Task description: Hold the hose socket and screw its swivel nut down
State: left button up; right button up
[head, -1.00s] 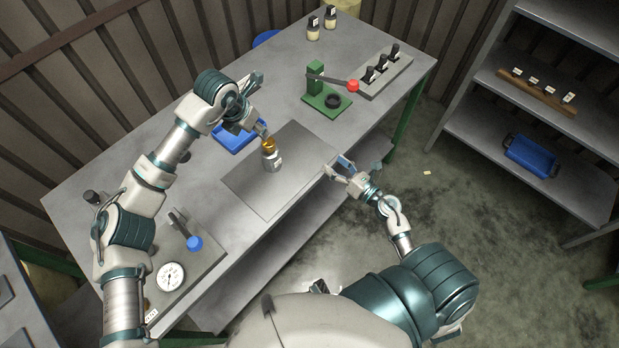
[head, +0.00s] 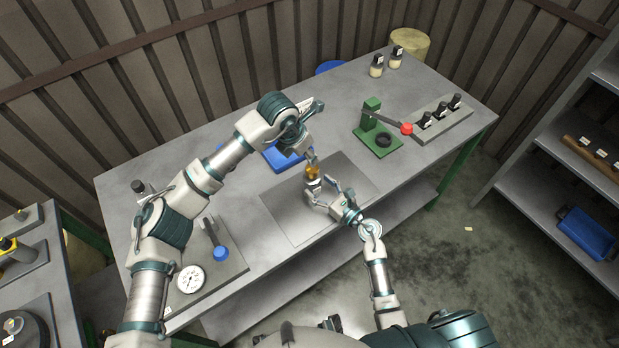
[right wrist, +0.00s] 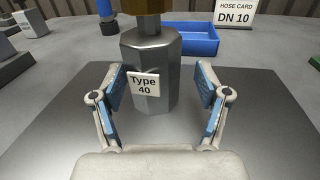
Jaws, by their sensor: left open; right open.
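The hose socket is a grey hexagonal metal body (head: 313,184) standing upright on the grey mat (head: 290,217). Its brass swivel nut (head: 313,172) sits on top; only the lower end shows in the right wrist view (right wrist: 152,5). In that view the grey body (right wrist: 155,75) bears a "Type 40" label (right wrist: 143,86). My left gripper (head: 311,159) is open just above and beside the nut; whether it touches is unclear. My right gripper (head: 322,191) is open at the grey body. Its blue-padded fingers (right wrist: 160,92) stand on both sides of the body, with visible gaps.
A green lever press (head: 380,139) and a grey rack (head: 440,122) stand at the right. A gauge fixture (head: 190,279) is at the front left.

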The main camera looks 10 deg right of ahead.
aim_at(305, 179)
jog(key=x, duration=0.3)
jog(key=a+x, duration=0.1)
jog(key=x, duration=0.1)
jog(key=shift+s+r, duration=0.1)
jog(key=shift+s, duration=0.1)
jog(key=shift+w+a, duration=0.15)
jog(key=shift+a, duration=0.3)
jog(key=shift+d, duration=0.9)
jog(key=c, duration=1.2)
grip_shut()
jog(key=o, duration=0.5)
grip_release()
jog(key=shift+a, duration=0.6)
jog(key=c, duration=0.7)
pick_arm(q)
jog(key=shift+a, duration=0.95)
pick_arm(e)
jog(key=shift+a, duration=0.1)
